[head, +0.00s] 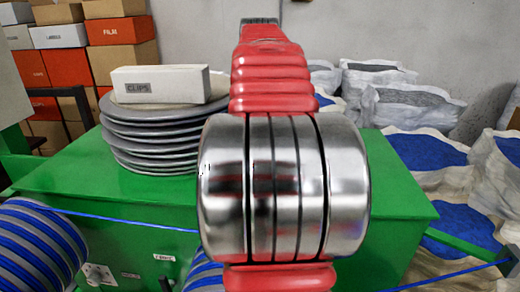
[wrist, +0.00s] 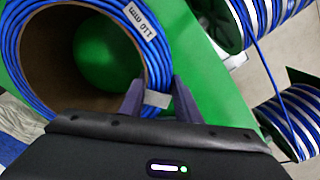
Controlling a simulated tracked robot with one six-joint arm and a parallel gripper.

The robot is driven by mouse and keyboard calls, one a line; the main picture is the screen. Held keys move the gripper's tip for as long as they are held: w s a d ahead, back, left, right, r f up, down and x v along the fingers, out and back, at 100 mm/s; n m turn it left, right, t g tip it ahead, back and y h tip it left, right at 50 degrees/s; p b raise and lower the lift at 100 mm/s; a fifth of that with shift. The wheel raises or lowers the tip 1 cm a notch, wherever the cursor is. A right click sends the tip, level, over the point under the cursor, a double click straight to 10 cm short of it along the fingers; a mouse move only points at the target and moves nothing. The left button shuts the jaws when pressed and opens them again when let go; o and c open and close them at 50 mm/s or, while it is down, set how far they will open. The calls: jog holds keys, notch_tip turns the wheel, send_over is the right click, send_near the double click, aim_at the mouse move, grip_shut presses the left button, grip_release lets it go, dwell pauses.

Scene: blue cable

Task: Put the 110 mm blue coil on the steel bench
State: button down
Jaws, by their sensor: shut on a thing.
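In the wrist view, the blue coil (wrist: 155,50) is wound around a brown cardboard core (wrist: 38,75) and carries a white label reading "110 mm", seen upside down. My gripper (wrist: 158,100) is shut on the near right part of the coil's ring, with one dark finger on each side of it. A small grey-white piece shows between the fingers. Green surface shows through the core's opening. In the head view my own arm fills the middle and hides the gripper and coil. I cannot make out a steel bench in either view.
A green cabinet (head: 95,195) bears a stack of grey discs (head: 155,140) with a white "CLIPS" box (head: 160,84) on top. Blue-striped reels (head: 38,250) stand in front; reels (wrist: 285,120) also show in the wrist view. Cartons and blue-filled sacks (head: 430,150) stand behind.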

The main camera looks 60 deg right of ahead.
jog(key=shift+f, duration=0.5)
jog(key=c, duration=1.3)
grip_release()
jog(key=shift+f, duration=0.15)
jog(key=shift+r, duration=6.1)
